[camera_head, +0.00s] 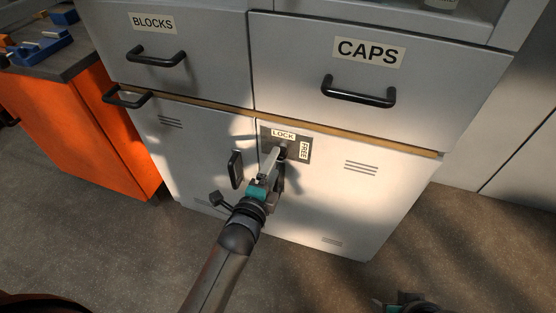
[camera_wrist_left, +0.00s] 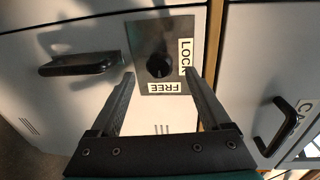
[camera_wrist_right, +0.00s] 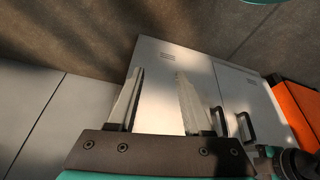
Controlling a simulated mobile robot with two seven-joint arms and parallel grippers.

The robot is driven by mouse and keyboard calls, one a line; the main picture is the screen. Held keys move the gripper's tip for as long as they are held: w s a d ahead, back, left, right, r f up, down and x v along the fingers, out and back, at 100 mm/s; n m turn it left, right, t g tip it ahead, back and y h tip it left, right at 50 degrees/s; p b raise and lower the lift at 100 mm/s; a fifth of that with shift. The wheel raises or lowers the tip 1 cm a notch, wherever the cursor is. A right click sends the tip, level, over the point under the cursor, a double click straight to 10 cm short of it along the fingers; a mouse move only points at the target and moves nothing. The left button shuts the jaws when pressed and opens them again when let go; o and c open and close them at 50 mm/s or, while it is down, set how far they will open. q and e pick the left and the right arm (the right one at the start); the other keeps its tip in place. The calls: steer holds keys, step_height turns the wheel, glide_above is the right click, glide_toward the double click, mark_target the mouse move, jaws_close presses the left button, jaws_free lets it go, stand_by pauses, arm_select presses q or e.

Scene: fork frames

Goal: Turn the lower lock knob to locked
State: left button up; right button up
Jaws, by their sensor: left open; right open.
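The dark round lock knob (camera_wrist_left: 158,66) sits on a grey plate (camera_head: 299,146) at the top of the lower cabinet door. The plate carries a LOCK label (camera_head: 283,134) along its top and a FREE label (camera_head: 304,150) on its right. I cannot tell which label the knob points at. My left gripper (camera_head: 275,156) is open in front of the plate. In the left wrist view, its fingertips (camera_wrist_left: 158,77) lie either side of the knob; I see no contact. My right gripper (camera_wrist_right: 158,74) is open and empty, away from the knob, facing the cabinet's lower front.
A black door handle (camera_head: 236,169) stands just left of the plate. Drawers marked BLOCKS (camera_head: 165,62) and CAPS (camera_head: 370,75), with protruding black handles, are above a wooden strip. An orange cabinet (camera_head: 80,125) stands at the left. The floor in front is clear.

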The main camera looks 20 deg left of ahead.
mark_target(279, 156)
arm_select(q)
steer(key=w+b, duration=0.1)
steer(key=w, duration=0.2)
steer(key=shift+f, duration=0.2)
steer(key=shift+w+b, duration=0.3)
steer(key=shift+w, duration=0.2)
arm_select(e)
steer(key=shift+w+a+r+t+y, duration=0.15)
steer(key=shift+w+a+r+t, duration=0.15)
steer(key=shift+r, duration=0.35)
steer(key=shift+w+a+r+t+y, duration=0.15)
steer(key=shift+r+t, duration=0.25)
steer(key=shift+r, duration=0.25)
arm_select(q)
steer(key=shift+c, duration=0.3)
jaws_close()
arm_select(e)
steer(key=shift+s, duration=0.1)
